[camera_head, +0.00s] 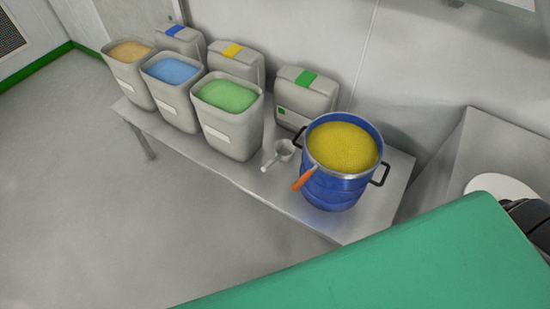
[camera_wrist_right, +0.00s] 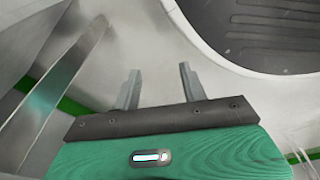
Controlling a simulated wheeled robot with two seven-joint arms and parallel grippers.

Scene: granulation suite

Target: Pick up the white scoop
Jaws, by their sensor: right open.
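The white scoop (camera_head: 277,155) lies on the grey table in the head view, between the tub of green powder and the blue drum. Its handle points toward the table's front edge. My right gripper (camera_wrist_right: 158,84) shows in the right wrist view with its two grey fingers apart and nothing between them. The scoop is not seen in that view, so the gripper is away from it. My left gripper is in neither view.
Tubs of green (camera_head: 229,135), blue (camera_head: 172,104) and tan powder (camera_head: 131,80) stand left of the scoop. Lidded containers stand behind. The table's front edge (camera_head: 225,178) is bare.

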